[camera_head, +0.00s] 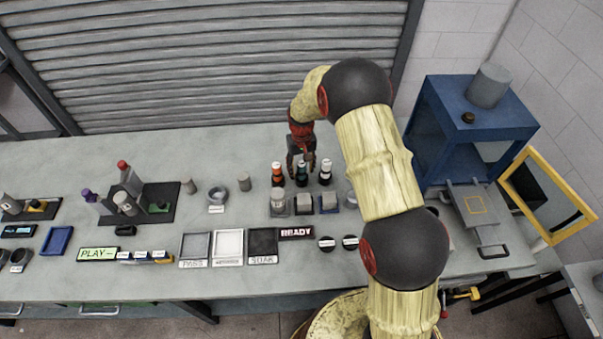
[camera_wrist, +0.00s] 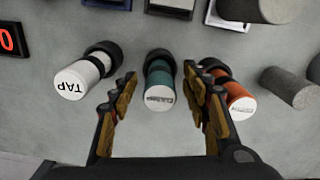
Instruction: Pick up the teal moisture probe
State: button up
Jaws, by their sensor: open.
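The teal moisture probe (camera_wrist: 160,84) is a teal cylinder with a black collar and a pale, labelled end. In the wrist view it sits between the two open fingers of my gripper (camera_wrist: 161,108), with a gap on each side. In the head view the teal probe (camera_head: 302,176) stands on the bench in a row, between an orange one (camera_head: 278,172) and a white one (camera_head: 325,172). My gripper (camera_head: 301,165) is at its top and partly covers it there. The right finger is close to the orange probe (camera_wrist: 238,97); the white one (camera_wrist: 84,76) reads TAP.
Labelled trays (camera_head: 228,246) and a READY sign (camera_head: 296,233) are nearer the front. A blue machine (camera_head: 480,125) with a yellow-framed door stands at right.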

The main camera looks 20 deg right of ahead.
jog(key=shift+f, duration=0.15)
jog(key=shift+c, duration=1.2)
grip_shut()
